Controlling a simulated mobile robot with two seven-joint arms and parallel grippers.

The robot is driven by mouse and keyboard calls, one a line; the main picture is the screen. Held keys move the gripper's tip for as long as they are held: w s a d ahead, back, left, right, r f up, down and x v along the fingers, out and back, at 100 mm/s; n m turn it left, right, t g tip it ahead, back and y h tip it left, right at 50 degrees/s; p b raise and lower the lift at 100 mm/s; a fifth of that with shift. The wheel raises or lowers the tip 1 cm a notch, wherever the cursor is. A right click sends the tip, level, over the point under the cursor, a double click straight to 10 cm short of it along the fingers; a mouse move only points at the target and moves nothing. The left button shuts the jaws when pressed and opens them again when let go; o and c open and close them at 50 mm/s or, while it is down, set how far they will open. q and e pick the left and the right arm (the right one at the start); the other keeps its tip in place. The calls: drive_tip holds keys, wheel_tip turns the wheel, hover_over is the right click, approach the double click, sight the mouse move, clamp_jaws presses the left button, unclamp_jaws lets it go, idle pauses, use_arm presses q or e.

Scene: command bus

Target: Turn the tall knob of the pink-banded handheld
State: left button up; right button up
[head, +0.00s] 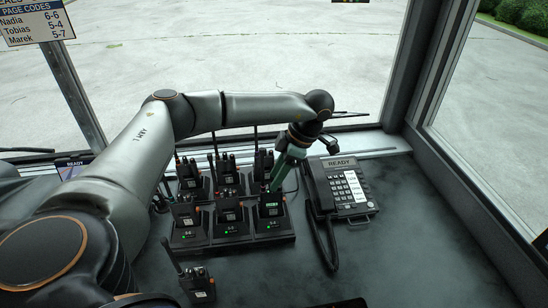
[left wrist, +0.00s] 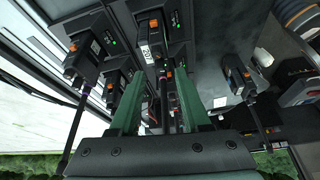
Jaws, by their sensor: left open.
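My left gripper (head: 277,182) has green fingers and reaches down from above at the right end of the handheld rack. In the left wrist view its fingers (left wrist: 158,95) are apart, with a black handheld (left wrist: 151,38) and its antenna showing in the gap beyond them. A small pinkish-purple mark shows on that antenna, and a similar one on the antenna of the handheld at left (left wrist: 88,50); I cannot tell which is the pink band. In the head view the front right handheld (head: 270,204) is just below the fingers. Its knobs are too small to make out. My right gripper is not in view.
The charging rack (head: 250,240) holds several handhelds in two rows. A desk phone (head: 343,187) with a coiled cord stands close to the right. A loose handheld (head: 198,287) stands in front at left. The dark desk at front right (head: 420,245) is clear. Windows border the back.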

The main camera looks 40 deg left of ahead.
use_arm(q)
drive_tip(key=v, duration=1)
drive_tip(key=shift+r+b, duration=0.2)
drive_tip(key=shift+b, duration=0.1)
